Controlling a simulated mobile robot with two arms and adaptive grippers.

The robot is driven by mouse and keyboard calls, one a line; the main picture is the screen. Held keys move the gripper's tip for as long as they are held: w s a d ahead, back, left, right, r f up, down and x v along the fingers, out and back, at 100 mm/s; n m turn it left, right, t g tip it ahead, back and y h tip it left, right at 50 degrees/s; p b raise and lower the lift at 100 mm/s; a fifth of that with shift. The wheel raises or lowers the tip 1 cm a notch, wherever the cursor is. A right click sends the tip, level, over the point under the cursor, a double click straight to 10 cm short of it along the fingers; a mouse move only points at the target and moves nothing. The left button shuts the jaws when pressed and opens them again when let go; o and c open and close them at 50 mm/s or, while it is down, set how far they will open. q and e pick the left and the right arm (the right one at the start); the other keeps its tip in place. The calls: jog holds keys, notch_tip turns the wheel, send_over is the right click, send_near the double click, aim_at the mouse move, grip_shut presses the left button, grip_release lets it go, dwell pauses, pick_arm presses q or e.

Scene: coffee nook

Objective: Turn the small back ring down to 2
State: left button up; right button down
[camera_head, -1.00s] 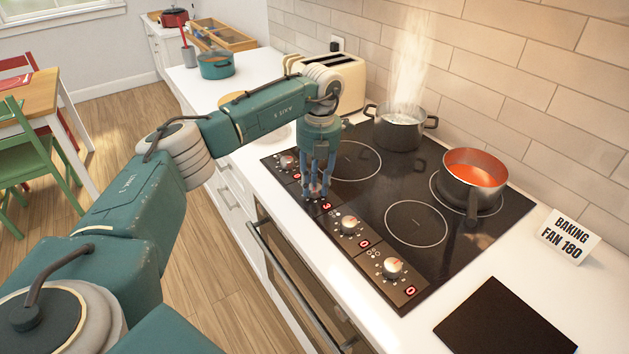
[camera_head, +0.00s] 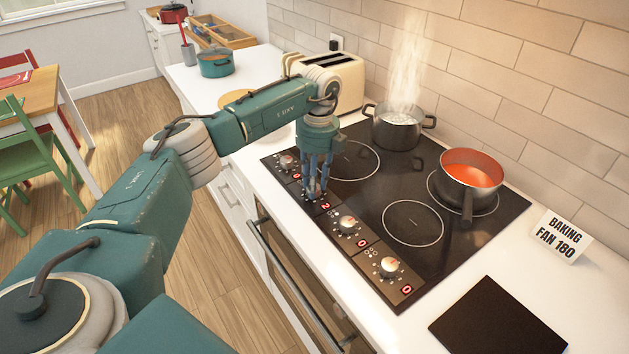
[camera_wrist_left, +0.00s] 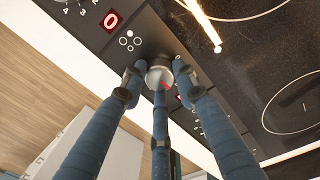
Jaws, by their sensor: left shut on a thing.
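My left gripper (camera_head: 317,190) points down at the hob's control strip, its blue fingers closed around the second knob from the far end. In the left wrist view, three fingers surround this silver knob (camera_wrist_left: 160,75), which has a red pointer line. The red display (camera_head: 325,206) beside the held knob reads 2. A steaming grey pot (camera_head: 397,128) stands at the back of the hob (camera_head: 455,245). In the head view the fingers mostly hide the held knob. My right gripper is not in view.
A saucepan of red sauce (camera_head: 470,180) stands on the right-hand back ring. The other knobs (camera_head: 347,225) have displays that read 0. A toaster (camera_head: 335,80) stands close behind my left wrist. A sign (camera_head: 560,235) reads "BAKING FAN 180".

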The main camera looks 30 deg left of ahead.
pick_arm(q)
jog(key=shift+w+a+r+n, duration=0.25)
jog(key=shift+r+n, duration=0.05)
jog(key=shift+n, duration=0.4)
jog(key=o, duration=0.9)
jog(key=shift+o, duration=1.2)
jog(key=shift+f, duration=0.2)
jog(key=shift+s, duration=0.1)
jog(key=shift+r, duration=0.25)
notch_tip(320, 180, up, 12)
jog(key=shift+w+f, duration=0.25)
jog(key=shift+w, duration=0.05)
jog(key=shift+s+f, duration=0.1)
